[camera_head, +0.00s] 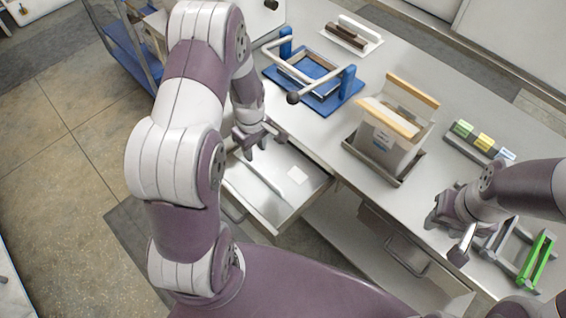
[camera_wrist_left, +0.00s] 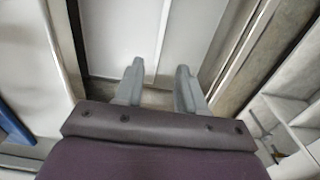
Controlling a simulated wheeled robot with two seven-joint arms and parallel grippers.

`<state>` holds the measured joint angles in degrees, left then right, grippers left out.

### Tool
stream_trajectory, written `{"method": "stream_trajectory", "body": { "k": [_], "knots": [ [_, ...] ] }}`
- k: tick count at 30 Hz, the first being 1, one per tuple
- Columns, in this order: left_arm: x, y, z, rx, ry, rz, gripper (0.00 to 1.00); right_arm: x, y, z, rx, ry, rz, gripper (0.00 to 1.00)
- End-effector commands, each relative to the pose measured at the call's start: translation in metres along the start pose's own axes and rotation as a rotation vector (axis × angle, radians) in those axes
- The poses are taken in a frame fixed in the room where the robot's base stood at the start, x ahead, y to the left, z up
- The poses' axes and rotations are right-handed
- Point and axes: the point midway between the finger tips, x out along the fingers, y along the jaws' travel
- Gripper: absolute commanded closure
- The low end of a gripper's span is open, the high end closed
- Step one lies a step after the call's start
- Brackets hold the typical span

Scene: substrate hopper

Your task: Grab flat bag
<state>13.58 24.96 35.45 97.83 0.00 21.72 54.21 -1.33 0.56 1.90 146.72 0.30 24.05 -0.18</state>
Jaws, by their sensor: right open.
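An open drawer (camera_head: 262,222) sticks out from the bench front below the worktop. A pale, flat sheet-like item with a small white label (camera_head: 298,175) lies in its right part, probably the flat bag; its outline is hard to tell from the drawer floor. My left gripper (camera_head: 257,140) is above the drawer's back left part, near the bench edge. In the left wrist view its two fingers (camera_wrist_left: 160,75) are apart with nothing between them, over the pale drawer interior (camera_wrist_left: 120,35). My right gripper (camera_head: 450,236) is open at the bench's right front edge.
On the bench stand a blue frame press (camera_head: 340,102), a clear bag-like hopper with wooden bars (camera_head: 388,140) in a grey tray, and a rack of coloured blocks (camera_head: 480,142). A green-handled tool (camera_head: 537,258) lies near my right gripper. A blue cart (camera_head: 125,45) stands back left.

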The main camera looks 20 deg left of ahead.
Motion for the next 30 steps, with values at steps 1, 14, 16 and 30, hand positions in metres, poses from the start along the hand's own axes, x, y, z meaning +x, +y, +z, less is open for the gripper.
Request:
{"method": "stream_trajectory", "body": {
  "k": [1,14,16,30],
  "knots": [
    [0.012,-0.001,0.001,0.001,-0.004,-0.005,0.61,-0.001,0.0,0.0,0.0,0.0,0.0,0.57],
    [0.083,-0.006,0.007,0.004,-0.003,-0.004,0.61,-0.012,0.0,-0.002,0.0,0.0,0.0,0.57],
    [0.097,-0.005,0.006,0.004,-0.002,-0.003,0.61,-0.012,0.0,-0.002,0.0,0.0,0.0,0.57],
    [0.108,-0.005,0.006,0.005,0.0,0.0,1.0,-0.011,0.0,-0.002,0.0,0.0,0.0,0.57]
  ]
}}
